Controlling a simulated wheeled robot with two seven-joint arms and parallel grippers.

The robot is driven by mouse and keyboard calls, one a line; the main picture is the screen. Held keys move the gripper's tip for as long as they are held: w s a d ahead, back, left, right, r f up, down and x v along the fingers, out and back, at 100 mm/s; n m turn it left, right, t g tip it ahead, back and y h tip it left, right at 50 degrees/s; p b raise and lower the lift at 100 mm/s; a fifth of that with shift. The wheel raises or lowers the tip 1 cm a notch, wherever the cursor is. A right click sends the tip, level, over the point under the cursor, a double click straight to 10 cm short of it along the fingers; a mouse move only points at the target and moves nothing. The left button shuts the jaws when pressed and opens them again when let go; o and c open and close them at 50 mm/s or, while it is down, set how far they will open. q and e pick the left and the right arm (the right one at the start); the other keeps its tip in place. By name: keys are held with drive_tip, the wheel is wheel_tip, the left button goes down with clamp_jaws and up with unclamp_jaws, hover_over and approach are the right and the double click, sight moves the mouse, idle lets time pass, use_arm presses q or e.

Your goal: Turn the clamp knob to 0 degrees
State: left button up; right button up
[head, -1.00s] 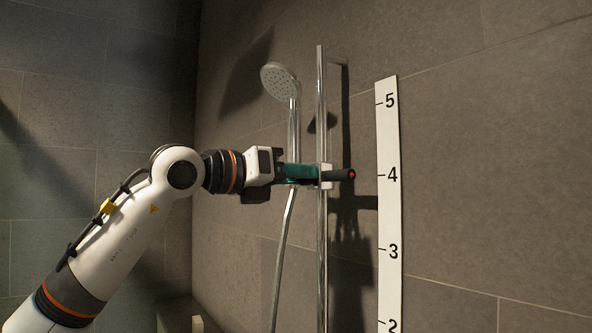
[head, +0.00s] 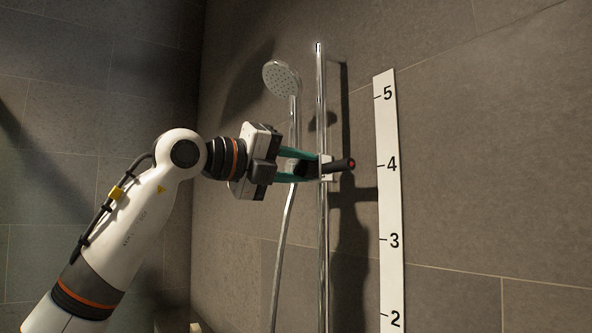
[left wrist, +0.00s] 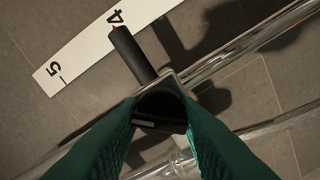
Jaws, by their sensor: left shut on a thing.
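The clamp (head: 328,168) sits on the upright chrome rail (head: 321,110). A black lever with a red tip (head: 343,165) sticks out right from it, nearly level, towards the 4 on the scale. The lever also shows in the left wrist view (left wrist: 131,52). My left gripper (head: 313,168) reaches in from the left. Its green fingers are shut on the dark round clamp knob (left wrist: 160,104), one finger on each side. The fingers hide much of the knob, and I see no angle mark on it. My right gripper is not in view.
A shower head (head: 281,78) on a chrome hose or pipe (head: 287,225) stands close beside the rail, near my fingers. A white numbered scale (head: 388,210) is on the tiled wall to the right. The wall farther right is clear.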

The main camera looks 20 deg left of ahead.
use_arm(q)
drive_tip(key=shift+r+n+b, duration=0.1)
drive_tip(key=shift+n+b, duration=1.65)
drive_tip(key=shift+n, duration=2.55)
drive_tip(key=o, duration=1)
drive_tip(key=shift+c, duration=0.2)
drive_tip(key=shift+s+a+b, duration=0.35)
drive_tip(key=shift+s, duration=0.05)
drive_tip(key=b+v, duration=0.2)
drive_tip(key=v, duration=0.9)
drive_tip(key=shift+b, duration=0.4)
